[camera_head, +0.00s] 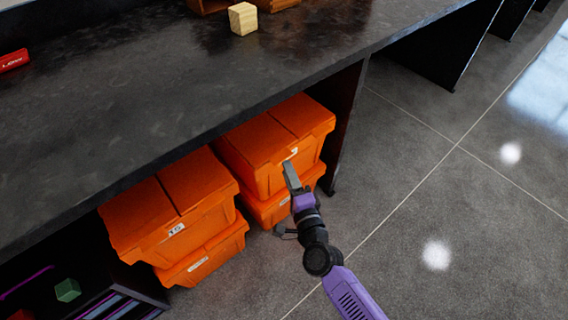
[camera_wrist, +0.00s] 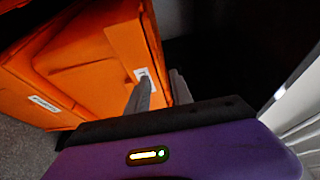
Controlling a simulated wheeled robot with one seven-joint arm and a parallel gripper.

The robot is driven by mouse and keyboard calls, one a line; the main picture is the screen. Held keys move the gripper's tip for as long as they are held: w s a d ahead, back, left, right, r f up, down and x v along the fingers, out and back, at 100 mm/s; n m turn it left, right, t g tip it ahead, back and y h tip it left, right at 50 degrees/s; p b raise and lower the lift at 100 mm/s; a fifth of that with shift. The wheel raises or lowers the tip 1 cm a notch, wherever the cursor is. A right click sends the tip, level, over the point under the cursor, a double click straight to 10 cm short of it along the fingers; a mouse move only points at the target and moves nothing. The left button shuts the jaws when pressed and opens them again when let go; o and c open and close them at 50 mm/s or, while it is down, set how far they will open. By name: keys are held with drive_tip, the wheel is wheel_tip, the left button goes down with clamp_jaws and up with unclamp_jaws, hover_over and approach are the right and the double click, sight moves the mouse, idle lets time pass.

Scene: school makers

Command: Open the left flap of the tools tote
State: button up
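Orange lidded totes stand in two stacks under the bench. The upper tote of the right stack (camera_head: 262,140) has two lid flaps meeting at a seam, and both lie shut. The upper tote of the left stack (camera_head: 165,205) also has a shut two-flap lid. The labels are too small to read, so I cannot tell which is the tools tote. My gripper (camera_head: 290,172) is at the front of the right upper tote, near its label. In the wrist view, its grey fingers (camera_wrist: 162,88) are apart with nothing gripped; the left one overlaps the orange tote (camera_wrist: 90,60). Contact is unclear.
The dark bench top (camera_head: 170,90) overhangs the totes, with a wooden block (camera_head: 243,18) on it. A dark bench side panel (camera_head: 347,125) stands right of the stacks. A green block (camera_head: 67,290) sits low at left. The floor (camera_head: 430,190) at right is clear.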

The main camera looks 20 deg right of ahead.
drive_tip(key=shift+w+d+b, duration=0.2)
drive_tip(key=shift+w+b, duration=0.35)
drive_tip(key=shift+w, duration=1.65)
clamp_jaws()
